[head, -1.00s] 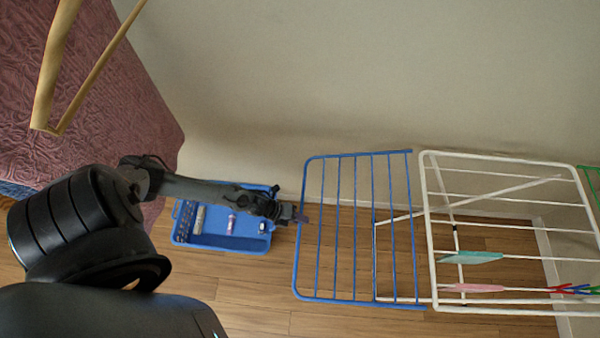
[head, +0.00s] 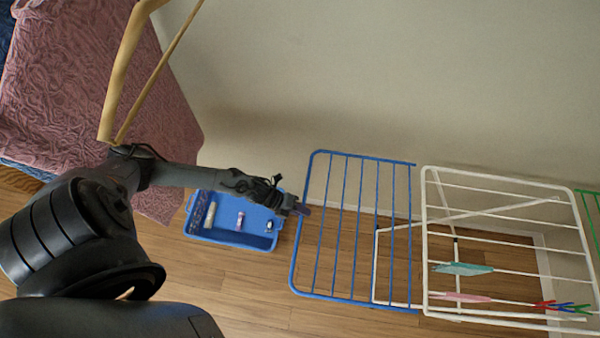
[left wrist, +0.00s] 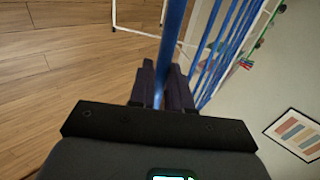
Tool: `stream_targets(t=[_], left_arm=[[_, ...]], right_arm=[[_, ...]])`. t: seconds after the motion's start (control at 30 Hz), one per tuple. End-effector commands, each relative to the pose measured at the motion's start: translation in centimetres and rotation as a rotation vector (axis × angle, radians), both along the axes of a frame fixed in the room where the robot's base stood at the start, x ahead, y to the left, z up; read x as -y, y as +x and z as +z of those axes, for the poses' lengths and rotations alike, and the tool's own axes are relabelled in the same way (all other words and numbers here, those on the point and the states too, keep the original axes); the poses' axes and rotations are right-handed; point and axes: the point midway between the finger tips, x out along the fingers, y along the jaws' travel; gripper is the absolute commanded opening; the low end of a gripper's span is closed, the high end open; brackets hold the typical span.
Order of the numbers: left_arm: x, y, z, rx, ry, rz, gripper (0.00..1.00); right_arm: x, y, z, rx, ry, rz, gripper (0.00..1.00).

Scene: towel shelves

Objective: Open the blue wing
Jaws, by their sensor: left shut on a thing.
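The blue wing (head: 340,226) of the drying rack is a frame with several thin bars. It stands out to the left of the white rack frame (head: 424,240) and looks roughly in line with it. My left gripper (head: 303,209) is at the wing's outer left bar. In the left wrist view, the blue bar (left wrist: 174,38) runs between the dark fingers of my left gripper (left wrist: 160,88), which are shut on it. My right gripper is not in view.
A blue basin (head: 205,233) with bottles stands on the floor left of the wing. A green wing (head: 590,215) is at the right edge. A bed (head: 100,100) stands at left.

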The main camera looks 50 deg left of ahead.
Motion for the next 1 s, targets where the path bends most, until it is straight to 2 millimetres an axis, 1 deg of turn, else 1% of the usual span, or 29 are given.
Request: stream_targets(t=[0.03, 0.07, 0.1, 0.2, 0.53, 0.67, 0.77, 0.87, 1.0], left_arm=[[0.5, 0.4, 0.6, 0.013, -0.014, -0.003, 0.00], [0.5, 0.4, 0.6, 0.013, -0.014, -0.003, 0.00], [0.5, 0.5, 0.6, 0.014, -0.014, -0.003, 0.20], [0.5, 0.5, 0.6, 0.014, -0.014, -0.003, 0.35], [0.3, 0.3, 0.4, 0.009, -0.009, -0.002, 0.35], [0.3, 0.2, 0.6, 0.008, -0.008, -0.002, 0.35], [0.3, 0.2, 1.3, 0.008, -0.008, -0.002, 0.35], [0.3, 0.3, 2.4, 0.009, -0.008, -0.002, 0.35], [0.4, 0.5, 4.9, 0.014, -0.013, -0.003, 0.35]], right_arm=[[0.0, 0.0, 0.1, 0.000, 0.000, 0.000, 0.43], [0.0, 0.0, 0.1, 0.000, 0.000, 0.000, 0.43], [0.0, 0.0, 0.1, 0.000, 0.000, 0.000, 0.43], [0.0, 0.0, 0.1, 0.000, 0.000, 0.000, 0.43], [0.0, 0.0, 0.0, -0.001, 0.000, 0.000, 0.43], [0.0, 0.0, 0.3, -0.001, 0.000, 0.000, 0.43], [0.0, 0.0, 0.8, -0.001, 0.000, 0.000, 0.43], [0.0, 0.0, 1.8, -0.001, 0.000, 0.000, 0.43], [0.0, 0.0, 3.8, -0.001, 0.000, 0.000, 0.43]])
